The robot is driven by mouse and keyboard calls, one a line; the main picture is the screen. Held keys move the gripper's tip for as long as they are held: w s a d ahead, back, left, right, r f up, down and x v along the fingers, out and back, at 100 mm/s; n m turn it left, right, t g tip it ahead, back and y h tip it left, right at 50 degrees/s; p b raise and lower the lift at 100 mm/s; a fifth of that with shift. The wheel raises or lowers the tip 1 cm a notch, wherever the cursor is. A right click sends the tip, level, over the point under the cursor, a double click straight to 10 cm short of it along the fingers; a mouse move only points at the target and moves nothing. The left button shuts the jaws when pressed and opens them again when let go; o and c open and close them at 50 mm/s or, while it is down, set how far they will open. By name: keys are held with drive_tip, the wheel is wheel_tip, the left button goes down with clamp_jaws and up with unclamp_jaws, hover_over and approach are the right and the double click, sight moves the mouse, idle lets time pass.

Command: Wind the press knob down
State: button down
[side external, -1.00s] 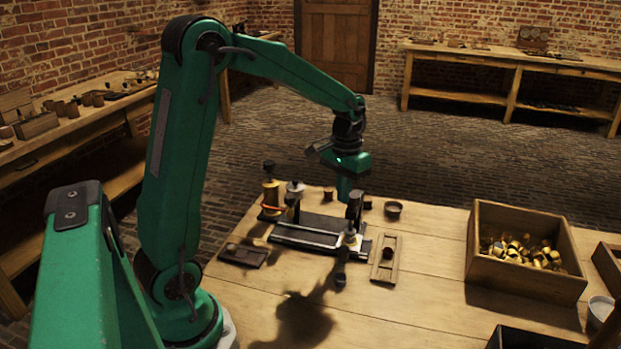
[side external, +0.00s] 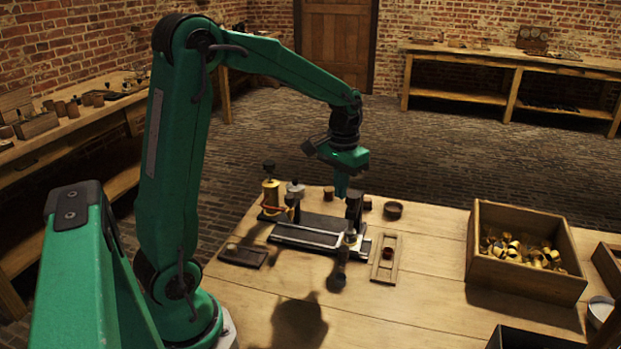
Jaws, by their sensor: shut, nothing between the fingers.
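The press (side external: 354,207) stands on the bench as a dark upright post at the right end of a long metal-edged fixture (side external: 312,236). A dark rounded part (side external: 338,278) sticks out toward the front from the post's foot. I cannot tell for sure which part is the knob. My gripper (side external: 341,195) points down just left of the post's top, its fingers shut and empty. At this size I cannot tell whether the fingertips touch the press or are behind it.
A small dark tray (side external: 243,255) lies left and a wooden tray (side external: 386,258) lies right. A wooden crate (side external: 525,282) of brass pieces stands further right.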

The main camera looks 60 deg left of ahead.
wheel_tip(320, 180, up, 5)
drive_tip(key=shift+f, duration=0.15)
idle(0.3)
drive_tip(key=shift+d, duration=0.1)
drive_tip(key=s+d+r+m+t, duration=0.1)
drive_tip(key=s+d+t, duration=0.1)
drive_tip(key=s+d, duration=0.3)
drive_tip(key=s+d+r+m+t, duration=0.2)
drive_tip(key=s+d, duration=0.4)
drive_tip(key=s, duration=0.5)
drive_tip(key=shift+s+t, duration=0.4)
drive_tip(key=shift+t, duration=0.4)
idle(0.5)
